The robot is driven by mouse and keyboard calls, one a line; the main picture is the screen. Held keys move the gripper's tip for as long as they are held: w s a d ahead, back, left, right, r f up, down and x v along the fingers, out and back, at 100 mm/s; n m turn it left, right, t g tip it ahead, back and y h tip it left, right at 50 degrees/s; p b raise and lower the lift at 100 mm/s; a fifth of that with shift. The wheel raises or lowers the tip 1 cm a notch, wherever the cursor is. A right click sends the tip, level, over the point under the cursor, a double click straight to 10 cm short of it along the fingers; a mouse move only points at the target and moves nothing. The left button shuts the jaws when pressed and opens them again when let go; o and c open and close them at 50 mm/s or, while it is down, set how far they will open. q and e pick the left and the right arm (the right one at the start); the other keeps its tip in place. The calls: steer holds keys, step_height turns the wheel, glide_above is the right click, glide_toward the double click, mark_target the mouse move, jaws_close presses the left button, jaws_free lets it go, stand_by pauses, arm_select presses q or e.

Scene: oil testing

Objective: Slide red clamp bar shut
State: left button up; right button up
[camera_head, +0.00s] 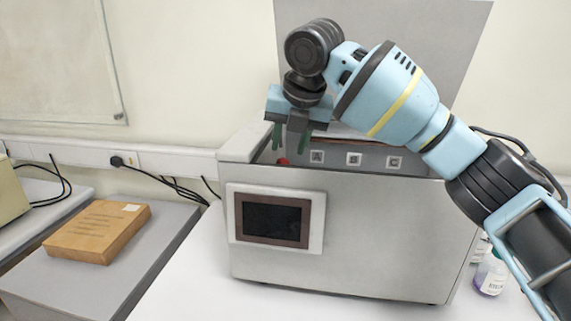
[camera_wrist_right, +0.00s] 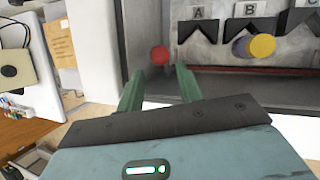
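The red clamp bar shows only as its round red end (camera_head: 283,162), inside the open grey machine at the left, below my right gripper. In the right wrist view the red end (camera_wrist_right: 159,56) lies just beyond the fingertips, roughly in line with the gap between them. My left gripper is not in view.
The grey machine (camera_head: 350,235) has a raised lid (camera_head: 440,40), a front screen (camera_head: 272,221) and slots marked A, B and C. A yellow round piece (camera_wrist_right: 262,45) sits by slot B. A brown box (camera_head: 98,232) lies at the left; a small bottle (camera_head: 490,278) stands at the right.

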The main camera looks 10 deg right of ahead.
mark_target(284, 160)
steer(key=shift+x, duration=3.85)
steer(key=shift+w, duration=0.1)
steer(key=shift+c, duration=0.2)
jaws_close()
